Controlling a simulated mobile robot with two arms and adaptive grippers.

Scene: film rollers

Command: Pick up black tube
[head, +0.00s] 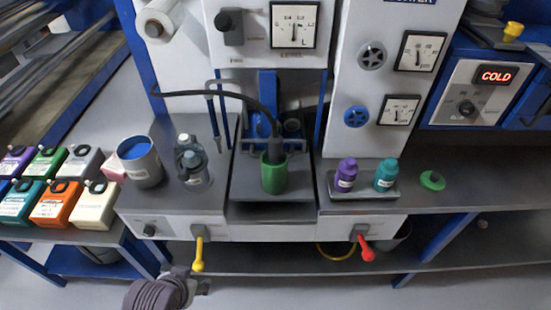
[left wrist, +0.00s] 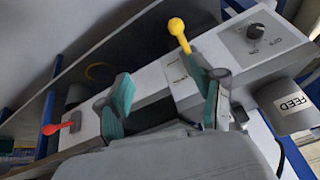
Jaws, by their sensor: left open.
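A black tube (head: 243,98) arches from the left of the machine, and its thicker dark end (head: 276,146) stands upright in a green cup (head: 274,176) on the central tray. My left gripper (head: 197,284) is low at the front, below the yellow lever and well apart from the tube. In the left wrist view my left gripper (left wrist: 160,86) is open and empty, its teal pads spread above the machine's front edge. My right gripper is in no view.
A yellow lever (head: 199,254) and red lever (head: 366,248) stick out in front. A grey cup (head: 141,162) and dark bottles (head: 190,160) stand left of the green cup. Purple (head: 346,175) and teal (head: 386,175) bottles stand right. Several coloured boxes (head: 54,203) sit far left.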

